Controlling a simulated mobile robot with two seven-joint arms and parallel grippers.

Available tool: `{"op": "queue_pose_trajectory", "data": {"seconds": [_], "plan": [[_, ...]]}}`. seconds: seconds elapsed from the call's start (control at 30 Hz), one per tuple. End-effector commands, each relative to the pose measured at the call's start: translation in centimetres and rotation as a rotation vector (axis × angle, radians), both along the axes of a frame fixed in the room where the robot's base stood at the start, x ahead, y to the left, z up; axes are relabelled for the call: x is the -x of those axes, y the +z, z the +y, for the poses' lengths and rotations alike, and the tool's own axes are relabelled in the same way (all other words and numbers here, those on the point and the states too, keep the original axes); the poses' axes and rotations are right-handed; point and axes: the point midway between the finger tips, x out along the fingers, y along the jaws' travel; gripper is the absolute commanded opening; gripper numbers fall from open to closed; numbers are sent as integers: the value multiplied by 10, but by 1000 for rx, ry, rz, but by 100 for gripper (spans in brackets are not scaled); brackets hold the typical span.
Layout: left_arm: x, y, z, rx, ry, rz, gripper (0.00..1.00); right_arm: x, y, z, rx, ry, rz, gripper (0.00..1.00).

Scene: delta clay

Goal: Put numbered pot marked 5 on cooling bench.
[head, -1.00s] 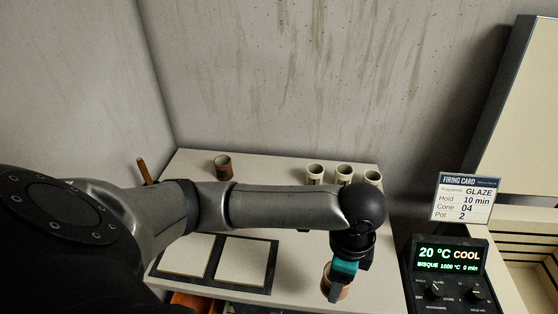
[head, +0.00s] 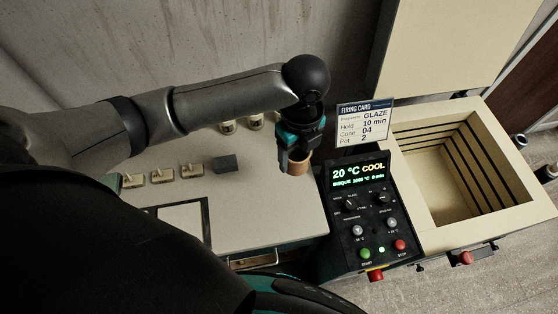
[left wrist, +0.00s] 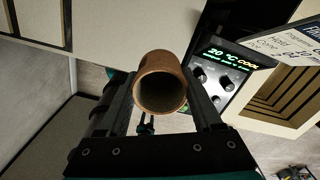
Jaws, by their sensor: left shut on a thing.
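My left gripper (head: 298,155) is shut on a small brown clay pot (head: 299,163) and holds it up near the right end of the table, beside the kiln's control box. In the left wrist view the pot (left wrist: 160,82) sits between the two fingers with its open, empty-looking mouth towards the camera. No number shows on it from here. I cannot pick out a cooling bench with certainty.
The kiln (head: 440,165) stands open and empty at right. Its control box (head: 365,215) reads 20 °C COOL, with a firing card (head: 362,124) behind it. Pale pots (head: 255,122) stand at the table's back. Several small blocks (head: 163,176) lie at left on the table (head: 260,205).

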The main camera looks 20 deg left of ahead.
Motion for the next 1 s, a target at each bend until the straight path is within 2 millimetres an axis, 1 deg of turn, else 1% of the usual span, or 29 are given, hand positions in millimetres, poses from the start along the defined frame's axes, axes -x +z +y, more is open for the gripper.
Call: {"op": "queue_pose_trajectory", "data": {"seconds": [0.03,0.3,0.4,0.5,0.6,0.77,0.9,1.0], "plan": [[1,-13,0,-1,1,4,7,0,-3,-1,1,0,1,50],[2,-86,0,-1,1,5,7,-1,-14,-6,8,0,-2,50],[2,-112,0,-1,1,4,7,-1,-18,-7,9,-1,-3,50],[1,-133,0,-1,1,3,7,-2,-22,-7,9,-2,-5,50],[1,-146,0,1,0,1,7,-4,-25,-7,9,-2,-7,50],[1,-157,0,1,1,1,7,-5,-27,-7,9,-3,-9,50],[1,-178,0,0,1,1,7,-6,-32,-7,9,-3,-10,50],[1,-188,0,1,0,1,7,-6,-35,-7,9,-3,-10,50]]}}
